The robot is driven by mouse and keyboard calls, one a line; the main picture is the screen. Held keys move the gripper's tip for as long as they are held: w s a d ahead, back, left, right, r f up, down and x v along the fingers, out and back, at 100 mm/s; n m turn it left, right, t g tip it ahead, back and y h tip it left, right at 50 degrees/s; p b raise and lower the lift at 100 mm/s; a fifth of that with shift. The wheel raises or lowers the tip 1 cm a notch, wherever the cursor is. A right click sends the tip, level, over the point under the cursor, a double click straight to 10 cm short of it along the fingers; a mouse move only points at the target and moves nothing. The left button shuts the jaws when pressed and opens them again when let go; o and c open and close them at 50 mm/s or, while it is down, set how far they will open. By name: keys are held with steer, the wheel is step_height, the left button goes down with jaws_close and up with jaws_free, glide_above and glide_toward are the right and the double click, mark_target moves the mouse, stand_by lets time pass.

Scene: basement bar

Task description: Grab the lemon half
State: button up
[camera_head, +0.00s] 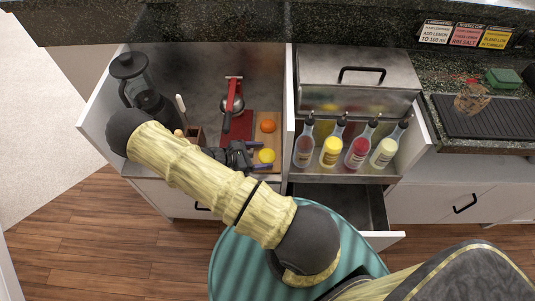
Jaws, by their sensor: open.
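The lemon half (267,156) is a small yellow round on the near end of a wooden cutting board (262,134), inside the left counter bay. My gripper (262,154) reaches in from the left with its fingers open. One finger shows just above the lemon half in the picture and the other just below it, so the lemon half appears between or just beyond the fingertips. I cannot tell whether they touch it or how high they are above the board.
An orange fruit (268,126) lies on the board behind the lemon half. A red-handled press (233,100) stands left of the board. A dark glass jug (131,75) stands at the far left. Several bottles (331,150) fill the right bay, past a divider. An open drawer (350,208) sits below.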

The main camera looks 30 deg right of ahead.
mark_target(260, 156)
stand_by(0.3)
steer(key=c, duration=1.1)
steer(key=shift+o, duration=0.2)
steer(key=shift+r, duration=0.1)
steer(key=shift+w+a+r, duration=0.1)
steer(key=shift+r, duration=0.55)
step_height(260, 156, up, 2)
steer(key=shift+r, duration=0.2)
steer(key=s+a, duration=1.2)
steer(key=s, duration=0.1)
steer(key=shift+s+f, duration=0.15)
steer(key=shift+s, duration=0.1)
